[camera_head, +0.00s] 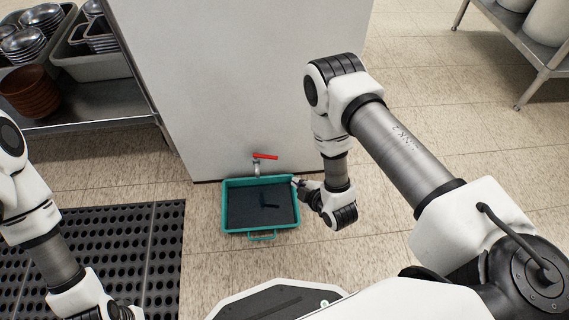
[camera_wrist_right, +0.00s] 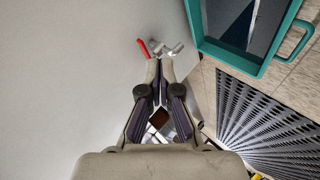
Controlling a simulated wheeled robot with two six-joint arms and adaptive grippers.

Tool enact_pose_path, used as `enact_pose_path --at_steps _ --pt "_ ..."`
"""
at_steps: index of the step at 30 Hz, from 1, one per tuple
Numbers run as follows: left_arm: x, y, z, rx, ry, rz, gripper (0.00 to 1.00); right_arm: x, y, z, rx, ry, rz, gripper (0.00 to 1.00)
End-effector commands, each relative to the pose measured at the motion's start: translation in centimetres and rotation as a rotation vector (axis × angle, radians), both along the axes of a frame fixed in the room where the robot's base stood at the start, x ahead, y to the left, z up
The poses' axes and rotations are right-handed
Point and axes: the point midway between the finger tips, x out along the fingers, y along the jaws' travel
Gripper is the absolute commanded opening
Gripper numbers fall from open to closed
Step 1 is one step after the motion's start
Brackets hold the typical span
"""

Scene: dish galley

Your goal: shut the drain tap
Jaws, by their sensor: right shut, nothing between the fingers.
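The drain tap (camera_head: 257,168) sticks out low on the pale cabinet face, above the back edge of a teal tray. Its red lever (camera_head: 266,156) points right, roughly level, in the head view. In the wrist view the metal tap (camera_wrist_right: 168,49) and red lever (camera_wrist_right: 143,48) lie just beyond my fingertips. My right gripper (camera_head: 297,182) is shut and empty, to the right of the tap and over the tray's right edge; it also shows in the wrist view (camera_wrist_right: 160,64). I see no clear contact with the lever. My left gripper (camera_head: 122,311) is partly cut off at the bottom edge.
The teal tray (camera_head: 228,230) on the floor holds something dark, perhaps liquid. A black perforated mat (camera_head: 160,245) lies to its left. The cabinet (camera_head: 235,85) blocks the way behind the tap. Racks stand at the upper left (camera_head: 100,122) and upper right (camera_head: 535,60). Tiled floor to the right is clear.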

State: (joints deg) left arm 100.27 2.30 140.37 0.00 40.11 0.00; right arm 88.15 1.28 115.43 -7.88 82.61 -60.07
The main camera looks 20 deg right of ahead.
Motion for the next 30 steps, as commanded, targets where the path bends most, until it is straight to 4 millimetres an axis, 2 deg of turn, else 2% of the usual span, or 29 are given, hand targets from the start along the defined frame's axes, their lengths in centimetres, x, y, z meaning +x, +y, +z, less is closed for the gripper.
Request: enact_pose_path --at_steps 1,4,6,9,13,17,20,23,24,30 --pt "0.0 0.0 0.0 0.000 0.000 0.000 0.00 1.2 0.4 -0.2 -0.062 -0.101 0.060 0.00" --pt "0.0 0.0 0.1 0.000 0.000 0.000 0.00 2.9 1.6 -0.6 -0.228 -0.356 0.181 0.00" --pt "0.0 0.0 0.1 0.000 0.000 0.000 0.00 2.4 2.4 -1.5 -0.336 -0.512 0.234 0.00" --pt "0.0 0.0 0.2 0.000 0.000 0.000 0.00 0.1 3.2 -3.4 -0.421 -0.635 0.267 0.00" --pt "0.0 0.0 0.0 0.000 0.000 0.000 0.00 -1.5 3.6 -4.8 -0.456 -0.686 0.278 0.00" --pt "0.0 0.0 -1.5 0.000 0.000 0.000 0.00 -0.9 3.8 -5.3 -0.458 -0.690 0.277 0.00" --pt "0.0 0.0 -3.7 0.000 0.000 0.000 0.00 0.0 4.0 -5.7 -0.456 -0.689 0.279 0.00" --pt "0.0 0.0 -6.0 0.000 0.001 0.000 0.00 1.1 4.3 -5.8 -0.457 -0.689 0.279 0.00" --pt "0.0 0.0 -5.7 0.000 0.001 0.000 0.00 2.2 4.5 -5.2 -0.459 -0.693 0.278 0.00" --pt "0.1 0.0 -7.7 0.000 -0.002 0.003 0.00 6.5 5.6 -5.2 -0.458 -0.690 0.277 0.00"
